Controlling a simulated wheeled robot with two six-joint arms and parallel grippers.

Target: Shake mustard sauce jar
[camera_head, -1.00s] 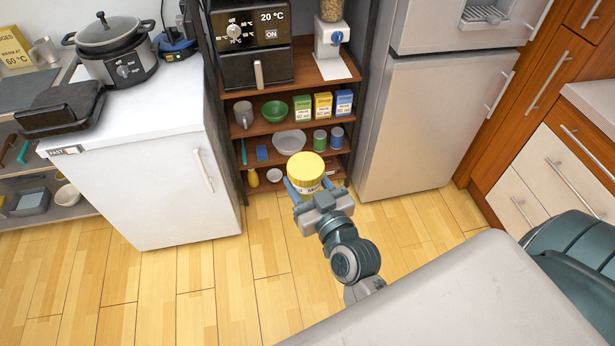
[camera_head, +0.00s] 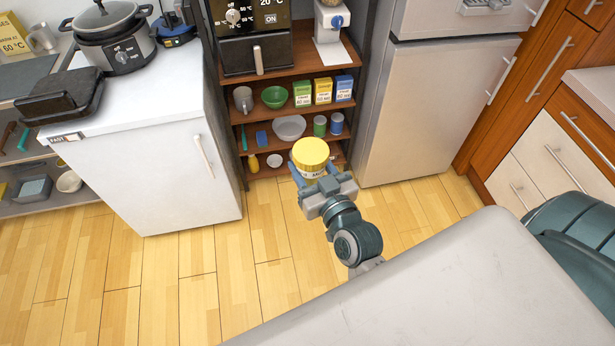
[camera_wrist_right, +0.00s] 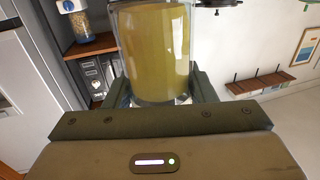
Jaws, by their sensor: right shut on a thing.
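The lid faces up toward the head camera. In the right wrist view the jar (camera_wrist_right: 157,50) shows as a clear container full of yellow-brown sauce between my fingers; its top is cut off by the frame's edge. My left gripper is in neither view.
The open shelf unit (camera_head: 291,68) behind the jar holds boxes, bowls and cans. A white cabinet (camera_head: 150,170) with a cooker (camera_head: 115,47) stands at left, the fridge (camera_head: 430,100) at right. The wood floor (camera_head: 160,290) is clear. A pale surface (camera_head: 440,290) fills the lower right.

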